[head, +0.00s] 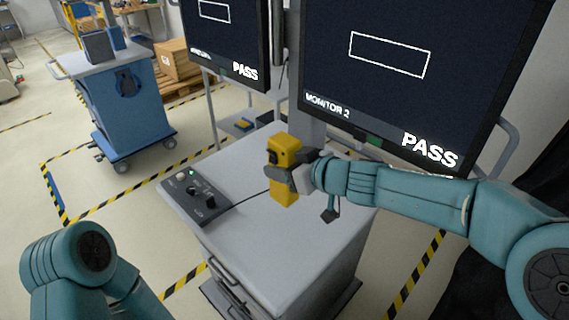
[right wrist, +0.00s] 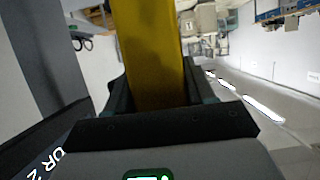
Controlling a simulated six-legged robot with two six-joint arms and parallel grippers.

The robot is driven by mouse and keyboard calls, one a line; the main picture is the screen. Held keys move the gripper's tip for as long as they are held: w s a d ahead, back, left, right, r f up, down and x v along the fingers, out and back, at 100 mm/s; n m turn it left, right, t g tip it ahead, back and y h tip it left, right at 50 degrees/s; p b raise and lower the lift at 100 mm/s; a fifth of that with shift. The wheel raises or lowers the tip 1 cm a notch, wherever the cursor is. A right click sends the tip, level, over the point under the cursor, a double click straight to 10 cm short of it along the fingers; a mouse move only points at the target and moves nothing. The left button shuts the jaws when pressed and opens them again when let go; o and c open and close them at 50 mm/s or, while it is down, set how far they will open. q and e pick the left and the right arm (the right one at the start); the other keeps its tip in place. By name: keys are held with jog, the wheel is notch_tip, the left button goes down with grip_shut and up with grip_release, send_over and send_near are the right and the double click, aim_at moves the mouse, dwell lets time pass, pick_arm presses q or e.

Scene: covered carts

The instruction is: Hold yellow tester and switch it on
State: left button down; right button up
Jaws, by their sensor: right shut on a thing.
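The yellow tester (head: 284,150) is upright above the grey cart top in the head view. My right gripper (head: 279,178) is shut around its middle. In the right wrist view the yellow tester (right wrist: 150,50) stands between the two dark fingers (right wrist: 150,95). A black control box (head: 197,192) with knobs and a small lit green light lies on the left of the cart top. I cannot tell the tester's switch or whether it is on. My left arm shows at the lower left, but its gripper is out of view.
Two monitors reading PASS (head: 375,85) stand behind the cart (head: 262,235). A black cable (head: 248,198) runs from the control box toward the tester. A blue cart (head: 125,105) and a cardboard box (head: 174,60) are at the back left. The front cart top is mostly clear.

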notch_tip(320, 180, down, 17)
jog(key=b, duration=1.3)
dwell(1.1)
jog(key=shift+f, duration=0.1)
dwell(1.1)
